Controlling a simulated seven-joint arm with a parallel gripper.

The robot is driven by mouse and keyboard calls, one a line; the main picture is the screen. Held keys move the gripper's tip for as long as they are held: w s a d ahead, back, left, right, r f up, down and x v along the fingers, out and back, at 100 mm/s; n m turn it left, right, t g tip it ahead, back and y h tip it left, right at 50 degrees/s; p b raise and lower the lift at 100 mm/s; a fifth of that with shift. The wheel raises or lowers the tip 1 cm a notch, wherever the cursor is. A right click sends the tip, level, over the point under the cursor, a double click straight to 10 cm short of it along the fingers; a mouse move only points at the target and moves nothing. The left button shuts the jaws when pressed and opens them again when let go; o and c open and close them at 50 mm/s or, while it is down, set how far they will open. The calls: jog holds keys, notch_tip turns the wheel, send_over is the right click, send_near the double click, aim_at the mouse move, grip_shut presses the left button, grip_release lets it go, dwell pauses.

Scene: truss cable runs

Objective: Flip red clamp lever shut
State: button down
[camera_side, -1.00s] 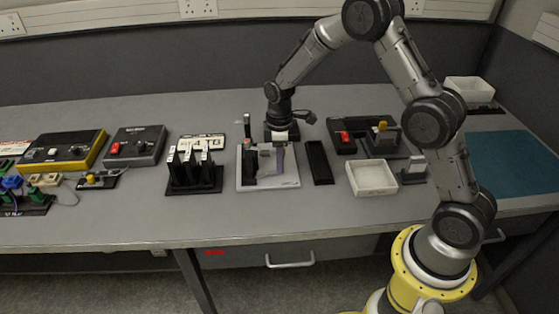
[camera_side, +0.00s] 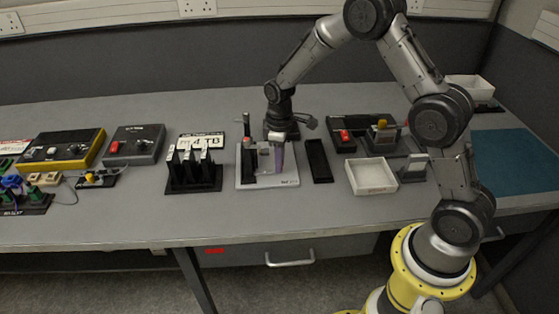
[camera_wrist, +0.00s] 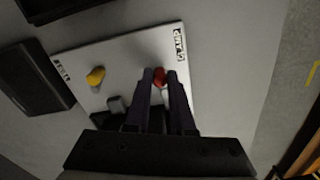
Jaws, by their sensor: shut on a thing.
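The red clamp lever (camera_wrist: 160,77) shows as a red knob between my fingertips in the wrist view. It sits near one edge of a white board, which also shows in the side view (camera_side: 288,182). My gripper (camera_wrist: 160,74) points down at the board with its two dark fingers shut on the red lever. The fingers hide the lever's lower part, so its exact angle cannot be told. A yellow knob (camera_wrist: 96,76) stands on the same board to the left, apart from my fingers. In the side view my gripper is over the board and the red lever is hard to make out.
A black rack with upright slabs (camera_side: 193,175) stands left of the board. A narrow black tray (camera_side: 318,160) lies close on its right. Further right are a white open box (camera_side: 371,176) and a black base with a red block (camera_side: 345,135). The bench front is clear.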

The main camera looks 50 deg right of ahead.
jog(key=c, duration=0.8)
grip_release()
jog(key=shift+o, duration=0.2)
notch_tip(320, 180, up, 14)
